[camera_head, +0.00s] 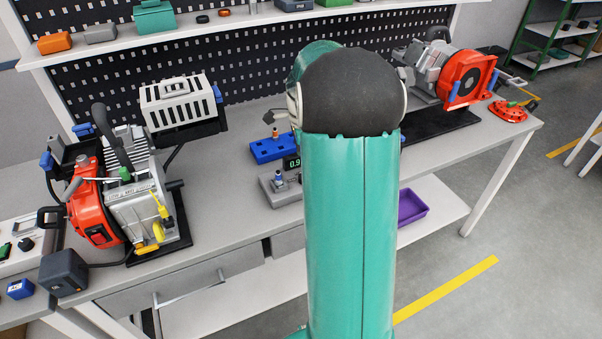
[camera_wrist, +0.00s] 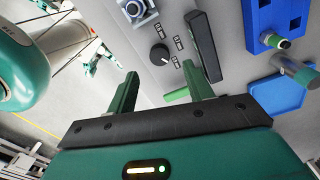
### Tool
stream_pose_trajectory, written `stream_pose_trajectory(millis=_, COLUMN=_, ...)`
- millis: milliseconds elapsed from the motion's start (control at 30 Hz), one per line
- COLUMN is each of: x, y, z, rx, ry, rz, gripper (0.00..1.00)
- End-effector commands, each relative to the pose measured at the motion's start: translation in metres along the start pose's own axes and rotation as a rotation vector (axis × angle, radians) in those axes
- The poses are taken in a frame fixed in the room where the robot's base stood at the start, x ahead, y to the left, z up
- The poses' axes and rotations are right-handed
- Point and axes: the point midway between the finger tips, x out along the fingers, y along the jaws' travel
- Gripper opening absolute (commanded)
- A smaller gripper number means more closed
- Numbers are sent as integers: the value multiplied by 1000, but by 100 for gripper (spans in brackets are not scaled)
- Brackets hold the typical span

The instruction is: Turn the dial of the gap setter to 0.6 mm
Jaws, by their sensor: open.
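The gap setter (camera_head: 280,190) is a grey block on the bench in the head view, partly hidden by my arm. The labels are too small to read, and I cannot tell the dial's setting. My gripper (camera_wrist: 160,69) is open and empty, its green fingers short of the dial and spread to either side of it. In the head view my arm hides the gripper.
A blue holder (camera_head: 270,148) stands behind the gap setter; it also shows in the wrist view (camera_wrist: 262,22). An orange engine (camera_head: 112,195) is at left, another (camera_head: 465,78) at right. A purple tray (camera_head: 412,207) is below.

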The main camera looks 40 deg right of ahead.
Motion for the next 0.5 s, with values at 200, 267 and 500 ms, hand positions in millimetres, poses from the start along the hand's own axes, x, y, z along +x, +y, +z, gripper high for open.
stream_pose_trajectory(millis=200, x=43, y=2, z=1, rx=-2, ry=-1, rz=3, gripper=52)
stream_pose_trajectory(millis=267, x=51, y=2, z=2, rx=-3, ry=0, rz=2, gripper=52)
stream_pose_trajectory(millis=500, x=68, y=2, z=3, rx=-4, ry=0, rz=0, gripper=52)
